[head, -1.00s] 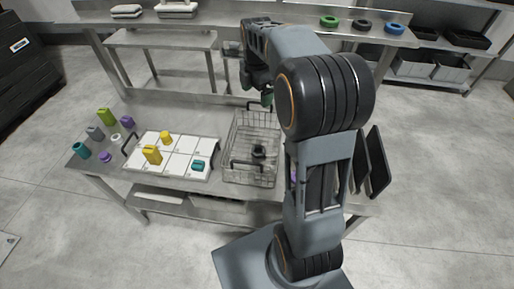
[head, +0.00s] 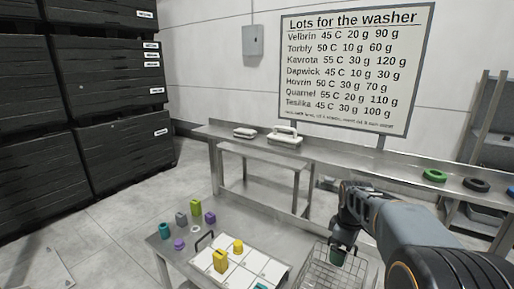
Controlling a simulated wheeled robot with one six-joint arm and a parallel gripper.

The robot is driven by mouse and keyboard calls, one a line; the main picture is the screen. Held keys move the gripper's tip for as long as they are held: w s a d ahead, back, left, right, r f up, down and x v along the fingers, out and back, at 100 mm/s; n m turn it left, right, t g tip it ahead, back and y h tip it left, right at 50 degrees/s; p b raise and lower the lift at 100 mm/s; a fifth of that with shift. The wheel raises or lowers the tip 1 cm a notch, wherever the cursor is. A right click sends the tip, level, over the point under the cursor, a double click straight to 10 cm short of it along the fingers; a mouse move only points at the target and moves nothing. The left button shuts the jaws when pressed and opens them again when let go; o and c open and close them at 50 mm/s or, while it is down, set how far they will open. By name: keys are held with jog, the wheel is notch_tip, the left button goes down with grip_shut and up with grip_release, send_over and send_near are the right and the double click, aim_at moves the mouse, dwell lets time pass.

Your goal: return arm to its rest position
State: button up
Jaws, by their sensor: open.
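My arm comes in from the lower right of the head view. My gripper (head: 338,254) hangs at its far end over the wire basket (head: 330,277) on the near steel table. The gripper looks small here and is open. A dark green patch shows at the fingertips; I cannot tell whether it is part of the gripper or a thing below it. The lower part of the basket is cut off by the frame's bottom edge.
A white sectioned tray (head: 266,266) holds yellow pieces, one the larger yellow block (head: 220,261). Several small coloured pieces, including a green block (head: 196,208), stand left of it. A long steel bench (head: 360,160) runs behind.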

jog(key=s+a+r+m+t, duration=0.1)
jog(key=s+a+m, duration=0.3)
jog(key=s, duration=0.4)
jog(key=s+a+m+t, duration=0.3)
jog(key=s+m, duration=0.3)
jog(key=s, duration=0.2)
jog(key=shift+s+a+r, duration=0.2)
jog(key=shift+a+r, duration=0.2)
jog(key=shift+a, duration=0.25)
